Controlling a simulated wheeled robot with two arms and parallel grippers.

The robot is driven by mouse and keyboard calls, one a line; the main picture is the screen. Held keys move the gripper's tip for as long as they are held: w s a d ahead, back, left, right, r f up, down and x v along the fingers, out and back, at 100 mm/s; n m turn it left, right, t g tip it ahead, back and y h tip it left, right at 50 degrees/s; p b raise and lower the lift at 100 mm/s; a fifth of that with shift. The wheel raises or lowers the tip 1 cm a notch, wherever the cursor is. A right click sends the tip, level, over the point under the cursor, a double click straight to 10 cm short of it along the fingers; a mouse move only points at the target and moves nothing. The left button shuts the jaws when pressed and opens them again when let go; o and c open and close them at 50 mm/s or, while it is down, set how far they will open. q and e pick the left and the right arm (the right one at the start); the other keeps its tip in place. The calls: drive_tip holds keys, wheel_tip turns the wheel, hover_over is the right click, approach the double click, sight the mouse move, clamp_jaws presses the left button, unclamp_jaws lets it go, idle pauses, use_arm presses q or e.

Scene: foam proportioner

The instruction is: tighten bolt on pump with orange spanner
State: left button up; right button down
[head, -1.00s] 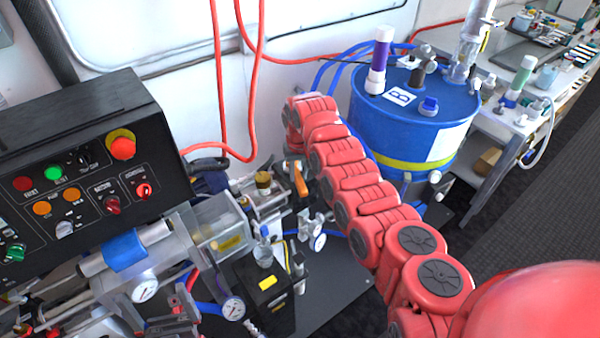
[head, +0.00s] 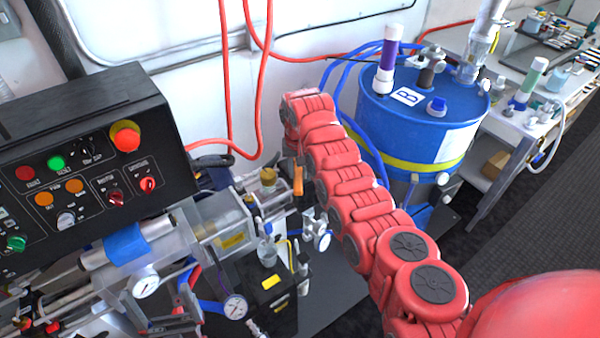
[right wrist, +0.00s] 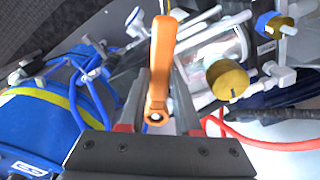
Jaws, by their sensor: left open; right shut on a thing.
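The orange spanner (right wrist: 161,62) stands out from between the jaws of my right gripper (right wrist: 158,98) in the right wrist view. That gripper is shut on it. In the head view the spanner (head: 298,179) shows as a small orange strip beside the pump (head: 240,222), just right of its brass cap (head: 268,177). The brass cap also shows in the right wrist view (right wrist: 228,80), right of the spanner. My red right arm hides most of the right gripper in the head view. I cannot make out the bolt.
A black control panel (head: 85,165) stands at the left. A blue drum (head: 415,125) with a yellow band stands right of my right arm. Red hoses (head: 224,80) hang behind the pump. Gauges (head: 146,286) and a black box (head: 268,290) crowd the front.

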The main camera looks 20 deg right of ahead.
drive_tip(key=shift+w+a+m+b, duration=0.2)
drive_tip(key=shift+m+b, duration=0.1)
drive_tip(key=shift+b, duration=0.1)
drive_tip(key=shift+w+a+r+m+b, duration=0.1)
drive_tip(key=shift+a+m+b, duration=0.25)
drive_tip(key=shift+m+b, duration=0.2)
drive_tip(key=shift+w+a+m+b, duration=0.1)
drive_tip(key=shift+a+m+b, duration=0.15)
drive_tip(key=shift+m+b, duration=0.2)
drive_tip(key=shift+w+a+m+b, duration=0.15)
drive_tip(key=shift+a+m+b, duration=0.15)
drive_tip(key=shift+m+b, duration=0.25)
